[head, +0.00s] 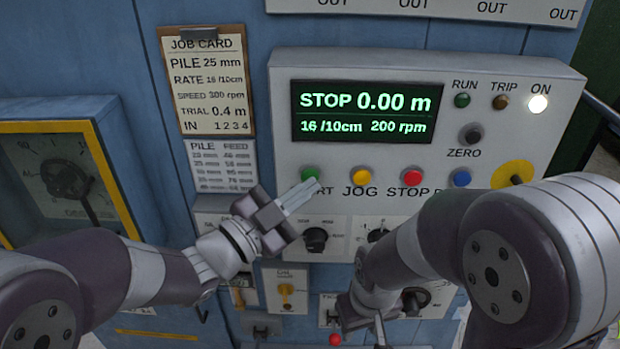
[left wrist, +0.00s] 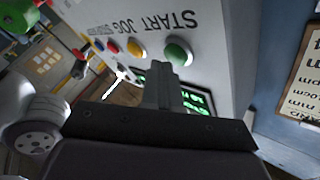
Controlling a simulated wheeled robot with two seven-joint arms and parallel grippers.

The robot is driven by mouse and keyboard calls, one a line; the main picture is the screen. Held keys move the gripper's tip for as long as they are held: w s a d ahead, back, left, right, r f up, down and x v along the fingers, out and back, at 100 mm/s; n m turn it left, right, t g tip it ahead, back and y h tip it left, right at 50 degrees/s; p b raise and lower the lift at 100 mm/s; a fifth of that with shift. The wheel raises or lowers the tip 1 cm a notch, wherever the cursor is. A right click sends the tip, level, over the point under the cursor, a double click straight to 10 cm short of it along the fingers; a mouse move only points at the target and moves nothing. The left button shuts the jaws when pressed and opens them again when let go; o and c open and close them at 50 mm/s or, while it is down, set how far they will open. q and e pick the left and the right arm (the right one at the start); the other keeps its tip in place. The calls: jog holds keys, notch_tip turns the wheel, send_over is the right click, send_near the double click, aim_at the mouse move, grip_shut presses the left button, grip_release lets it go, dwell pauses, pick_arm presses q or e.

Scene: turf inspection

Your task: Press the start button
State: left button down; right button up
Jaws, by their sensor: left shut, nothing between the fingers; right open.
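The green start button (head: 311,174) is at the left end of the button row on the grey control panel, above a label partly hidden by my left gripper. My left gripper (head: 315,185) is shut and empty, its fingertips just below and right of the button in the head view. In the left wrist view the green button (left wrist: 178,53) shows just beyond the fingertips (left wrist: 165,66). I cannot tell whether they touch it. The display (head: 365,112) reads STOP 0.00 m. My right gripper (head: 358,338) is open, low in the head view, partly hidden by its arm.
Yellow jog (head: 361,175), red stop (head: 412,175) and blue (head: 460,177) buttons sit to the right of the green one. A yellow-backed knob (head: 515,178) is further right. The job card (head: 207,85) hangs at the left. Black knobs (head: 316,239) lie below.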

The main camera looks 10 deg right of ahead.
pick_arm(q)
jog(key=shift+w+d, duration=0.15)
jog(key=shift+w, duration=0.3)
dwell(0.7)
jog(key=shift+s+b, duration=0.15)
jog(key=shift+b, duration=0.2)
jog(key=shift+s+a, duration=0.25)
jog(key=shift+s, duration=0.5)
jog(key=shift+b, duration=0.3)
jog(key=s, duration=0.2)
jog(key=s+a+b, duration=0.1)
jog(key=s, duration=0.1)
jog(key=shift+s+a, duration=0.2)
jog(key=shift+s, duration=0.15)
